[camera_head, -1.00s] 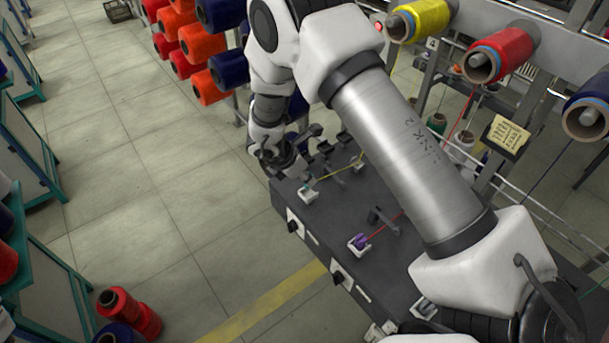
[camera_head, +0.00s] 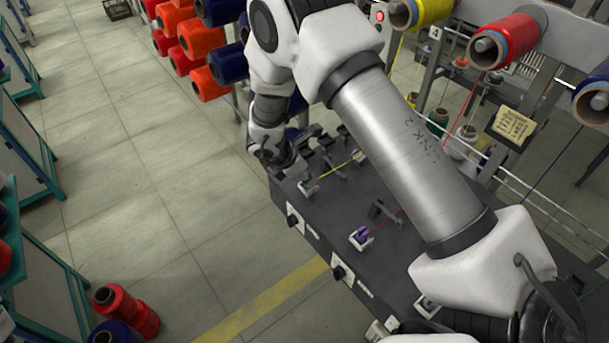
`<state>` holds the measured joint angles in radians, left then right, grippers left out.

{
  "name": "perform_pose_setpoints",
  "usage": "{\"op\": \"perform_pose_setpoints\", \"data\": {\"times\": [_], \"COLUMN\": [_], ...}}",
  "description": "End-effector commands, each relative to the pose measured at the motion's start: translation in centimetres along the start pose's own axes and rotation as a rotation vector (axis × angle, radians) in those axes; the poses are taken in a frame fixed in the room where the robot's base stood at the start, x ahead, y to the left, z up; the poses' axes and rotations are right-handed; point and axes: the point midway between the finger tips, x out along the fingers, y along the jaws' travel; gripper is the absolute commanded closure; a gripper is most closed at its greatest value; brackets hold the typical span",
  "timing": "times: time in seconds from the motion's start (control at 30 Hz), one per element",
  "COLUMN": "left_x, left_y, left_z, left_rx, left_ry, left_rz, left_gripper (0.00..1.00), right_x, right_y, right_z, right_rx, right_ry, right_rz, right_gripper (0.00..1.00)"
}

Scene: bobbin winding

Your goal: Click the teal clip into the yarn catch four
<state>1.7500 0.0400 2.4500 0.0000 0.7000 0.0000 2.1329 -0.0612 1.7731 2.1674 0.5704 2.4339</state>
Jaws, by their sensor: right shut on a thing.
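My right gripper (camera_head: 294,170) hangs small and dark over the far front corner of the dark machine top (camera_head: 335,208). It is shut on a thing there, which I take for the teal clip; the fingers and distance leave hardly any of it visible. Just to the right of its fingertips is a small pale yarn catch (camera_head: 308,188), where the yellow yarn (camera_head: 335,170) ends. I cannot tell whether the clip touches the catch. My left gripper is not in view.
A purple clip (camera_head: 361,236) sits in a nearer catch on the red yarn. Dark guide posts (camera_head: 385,212) stand behind it. Yellow (camera_head: 428,12) and red (camera_head: 508,42) spools hang above. Orange and blue spools (camera_head: 205,75) are racked beyond the gripper.

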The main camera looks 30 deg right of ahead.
Motion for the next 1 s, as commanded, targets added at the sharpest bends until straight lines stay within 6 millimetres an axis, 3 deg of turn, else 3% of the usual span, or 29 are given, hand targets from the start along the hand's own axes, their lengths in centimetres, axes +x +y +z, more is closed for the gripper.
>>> {"op": "perform_pose_setpoints", "data": {"times": [0.37, 0.4, 0.47, 0.5, 0.83, 1.0], "left_x": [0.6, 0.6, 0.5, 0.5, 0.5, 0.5], "left_y": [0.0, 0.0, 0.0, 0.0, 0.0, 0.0], "left_z": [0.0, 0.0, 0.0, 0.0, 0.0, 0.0], "left_rx": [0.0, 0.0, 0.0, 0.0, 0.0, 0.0], "left_ry": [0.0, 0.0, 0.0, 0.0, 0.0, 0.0], "left_rz": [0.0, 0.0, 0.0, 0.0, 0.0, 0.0], "left_gripper": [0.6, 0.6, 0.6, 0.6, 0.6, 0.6], "right_x": [0.5, 0.5, 0.5, 0.5, 0.1, -2.8], "right_y": [0.0, 0.0, 0.0, 0.0, 0.1, 0.1], "right_z": [-0.3, -0.3, -0.3, -0.3, -0.2, -0.2], "right_rx": [0.0, 0.0, 0.0, 0.0, 0.001, 0.001], "right_ry": [0.0, 0.0, 0.0, 0.0, -0.001, -0.002], "right_rz": [0.0, 0.0, 0.0, 0.0, 0.001, 0.005], "right_gripper": [1.0, 0.73, 0.52, 0.47, 0.47, 0.47]}}
